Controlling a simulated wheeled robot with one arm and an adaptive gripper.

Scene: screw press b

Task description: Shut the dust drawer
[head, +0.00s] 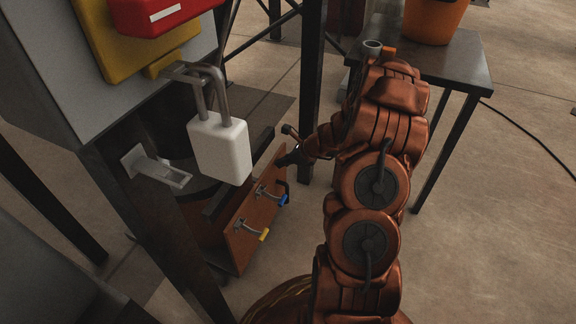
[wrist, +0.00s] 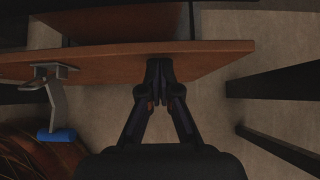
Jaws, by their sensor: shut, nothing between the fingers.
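The dust drawer (head: 250,222) has a brown-orange front panel and sits low at the machine's base, with a gap behind the panel; it stands out from the frame. Its front carries metal latches, one with a yellow tip (head: 264,234) and one with a blue tip (head: 283,199). In the wrist view the panel (wrist: 110,66) spans the upper middle, with the blue-tipped latch (wrist: 55,110) at left. My gripper (head: 288,158) is at the panel's far upper end. In the wrist view my gripper (wrist: 159,66) is shut and empty, its tips at the panel; contact is unclear.
A white padlock (head: 220,148) hangs from a shackle above the drawer. A metal bracket (head: 156,168) juts from the frame. Dark posts (head: 312,80) stand nearby. A table (head: 455,62) with an orange bucket (head: 432,20) is at upper right. Floor at right is open, with a cable.

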